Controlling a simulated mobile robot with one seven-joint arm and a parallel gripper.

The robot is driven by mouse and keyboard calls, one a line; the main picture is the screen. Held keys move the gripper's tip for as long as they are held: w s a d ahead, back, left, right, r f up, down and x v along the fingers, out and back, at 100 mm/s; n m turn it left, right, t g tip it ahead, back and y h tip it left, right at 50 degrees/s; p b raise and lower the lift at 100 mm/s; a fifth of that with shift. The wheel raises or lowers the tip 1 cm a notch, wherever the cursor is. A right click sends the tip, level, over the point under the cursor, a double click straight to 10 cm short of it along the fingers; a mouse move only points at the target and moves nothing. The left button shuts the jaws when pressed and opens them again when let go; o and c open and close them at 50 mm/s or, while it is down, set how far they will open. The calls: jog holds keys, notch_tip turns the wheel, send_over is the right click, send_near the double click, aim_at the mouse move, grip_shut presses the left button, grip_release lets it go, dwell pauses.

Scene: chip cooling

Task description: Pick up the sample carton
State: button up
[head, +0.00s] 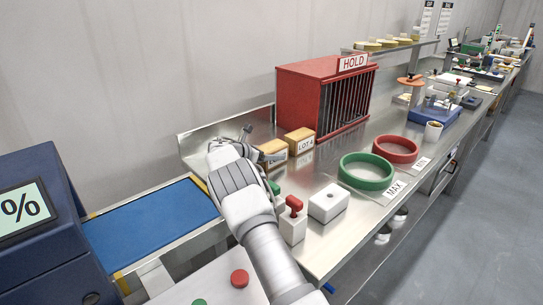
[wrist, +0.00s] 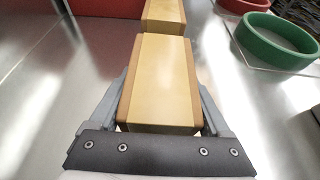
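A tan carton with brown sides (wrist: 160,80) fills the middle of the wrist view, between the fingers of my gripper (wrist: 163,92). One finger lies along each side, very close to it. I cannot tell whether they press on it. In the head view this carton (head: 273,148) stands on the steel bench by my gripper, its label partly hidden by the gripper. A second similar carton (head: 300,140), labelled LOT A, stands just beyond it; it also shows at the top of the wrist view (wrist: 164,15).
A red HOLD cabinet (head: 300,98) stands behind the cartons. A green ring (head: 366,184), a red ring (head: 395,160) and a white block (head: 328,204) lie to the right. A blue belt (head: 150,226) runs at left.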

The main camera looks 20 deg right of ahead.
aim_at(281, 142)
jog(key=c, duration=0.7)
jog(key=shift+c, duration=0.3)
jog(key=shift+r, duration=0.2)
jog(key=shift+r, duration=0.25)
notch_tip(281, 142, up, 4)
jog(key=shift+f+p, duration=0.1)
jog(key=shift+p, duration=0.3)
jog(key=s+d+r, duration=0.6)
jog(key=s+d, duration=0.1)
jog(key=d, duration=0.1)
jog(key=shift+s+d+r, duration=0.15)
jog(key=shift+s+d, duration=0.2)
jog(key=shift+s, duration=0.05)
